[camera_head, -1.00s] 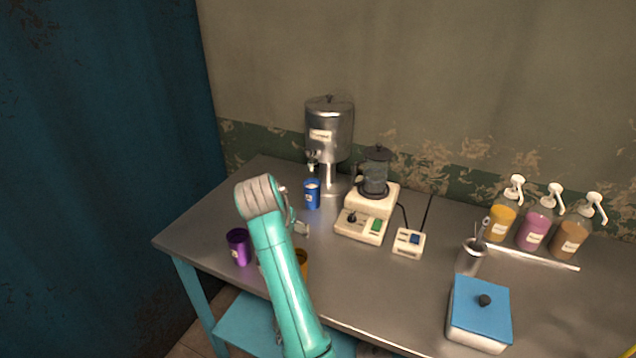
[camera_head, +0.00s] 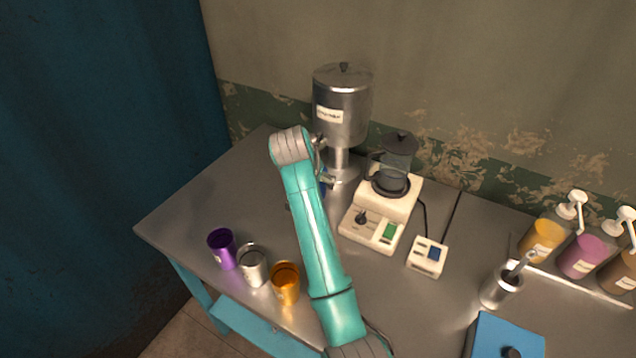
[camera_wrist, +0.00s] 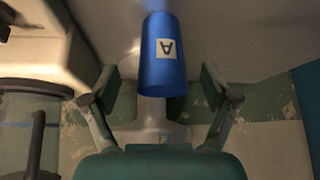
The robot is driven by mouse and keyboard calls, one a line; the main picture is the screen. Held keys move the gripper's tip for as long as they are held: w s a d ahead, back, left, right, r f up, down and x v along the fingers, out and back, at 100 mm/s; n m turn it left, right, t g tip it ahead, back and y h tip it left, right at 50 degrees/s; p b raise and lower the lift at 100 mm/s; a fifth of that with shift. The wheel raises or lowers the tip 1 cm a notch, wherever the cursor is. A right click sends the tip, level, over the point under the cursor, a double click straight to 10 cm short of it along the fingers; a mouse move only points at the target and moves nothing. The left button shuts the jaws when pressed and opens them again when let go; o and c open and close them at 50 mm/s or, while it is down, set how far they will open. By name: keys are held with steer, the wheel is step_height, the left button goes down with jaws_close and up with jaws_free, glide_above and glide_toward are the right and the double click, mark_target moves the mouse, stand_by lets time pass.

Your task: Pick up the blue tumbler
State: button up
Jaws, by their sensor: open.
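The blue tumbler (camera_wrist: 165,55) shows clearly in the wrist view, top centre, with a pale label bearing an A. In the head view only a sliver of the blue tumbler (camera_head: 323,184) shows beside my arm, below the dispenser tap. My gripper (camera_wrist: 166,91) is open in the wrist view, one finger on each side of the tumbler's lower picture end. Gaps show between the fingers and the tumbler, and nothing is held. In the head view my arm hides most of the gripper.
The metal dispenser (camera_head: 342,105) stands close behind the tumbler, and the blender (camera_head: 385,200) stands to its right. Purple (camera_head: 222,250), silver (camera_head: 253,268) and orange (camera_head: 285,284) cups line the front left edge. The table's left part is clear.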

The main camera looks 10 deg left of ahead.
steer(key=shift+x, duration=3.3)
steer(key=shift+s+a+f, duration=0.1)
steer(key=shift+s, duration=0.05)
steer(key=shift+c, duration=0.2)
steer(key=c, duration=1.5)
steer(key=shift+c, duration=0.2)
